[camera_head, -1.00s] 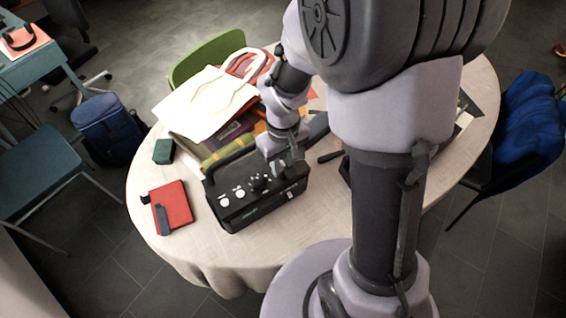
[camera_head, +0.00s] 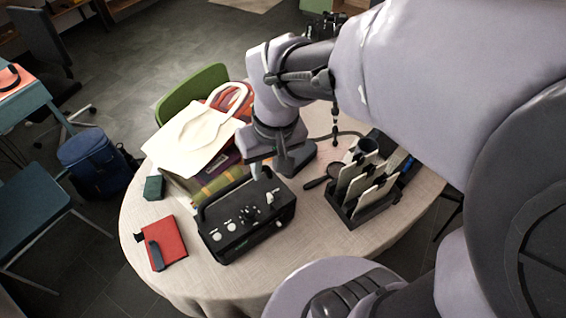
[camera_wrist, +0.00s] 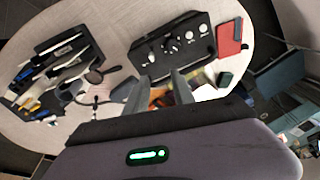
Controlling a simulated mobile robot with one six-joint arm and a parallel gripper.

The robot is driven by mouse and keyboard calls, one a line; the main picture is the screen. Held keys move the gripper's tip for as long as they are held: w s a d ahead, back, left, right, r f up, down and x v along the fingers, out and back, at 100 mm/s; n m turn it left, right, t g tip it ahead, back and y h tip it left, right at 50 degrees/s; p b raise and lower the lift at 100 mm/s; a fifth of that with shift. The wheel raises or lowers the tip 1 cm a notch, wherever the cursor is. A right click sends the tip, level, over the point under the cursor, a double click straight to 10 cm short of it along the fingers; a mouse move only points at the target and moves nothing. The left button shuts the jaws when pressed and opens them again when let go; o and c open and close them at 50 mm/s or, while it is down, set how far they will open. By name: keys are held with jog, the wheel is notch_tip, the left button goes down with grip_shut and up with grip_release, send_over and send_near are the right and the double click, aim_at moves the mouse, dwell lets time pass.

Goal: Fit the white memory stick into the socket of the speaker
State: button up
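The speaker (camera_head: 245,222) is a black box with white knobs and a carry handle, standing at the front of the round table. It also shows at the top of the wrist view (camera_wrist: 172,45). A small whitish upright piece (camera_head: 271,197), which looks like the memory stick, stands on the right part of its top; in the wrist view it shows near the speaker's left end (camera_wrist: 151,57). I cannot tell how deep it sits. My gripper (camera_head: 257,174) is behind and above the speaker, apart from that piece. In the wrist view its fingers (camera_wrist: 160,83) are spread with nothing between them.
A dark rack with upright pale boards (camera_head: 358,200) stands to the right, with a black magnifier (camera_head: 320,181) beside it. A cream bag (camera_head: 195,135) lies on stacked cloths and books behind. A red book (camera_head: 165,243) and green box (camera_head: 154,188) are at left.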

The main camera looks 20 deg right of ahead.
jog(key=s+a+r+m+t+y, duration=0.1)
jog(key=s+a+r+m+t, duration=0.1)
jog(key=s+r+m+t, duration=0.2)
jog(key=s+r, duration=0.3)
jog(key=s, duration=0.2)
jog(key=shift+a, duration=0.25)
notch_tip(320, 180, down, 3)
jog(key=b, duration=0.3)
